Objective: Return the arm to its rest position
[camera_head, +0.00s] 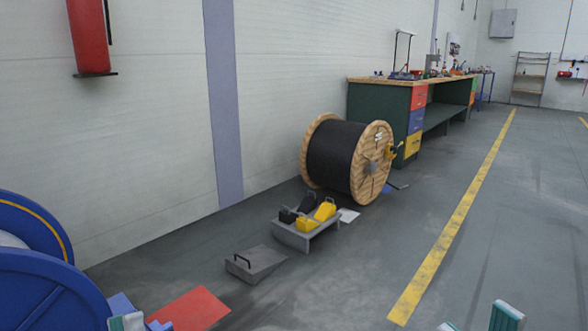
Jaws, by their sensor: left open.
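My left gripper (128,321) shows at the bottom left edge, beside the blue reel. Only a pale teal fingertip is clear there, and the rest is cut off by the frame. It is open, and I see nothing held in it. My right gripper (478,321) shows at the bottom right edge as two teal-and-white fingertips with a gap between them. It is open over bare floor, and no object shows between its fingertips.
A blue reel (45,290) stands at left, near a red floor plate (192,307). A grey wedge (255,263), a stand (297,238) with yellow and black items, a wooden cable drum (345,158) and a workbench (410,105) line the wall. The floor right of the yellow line (455,225) is clear.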

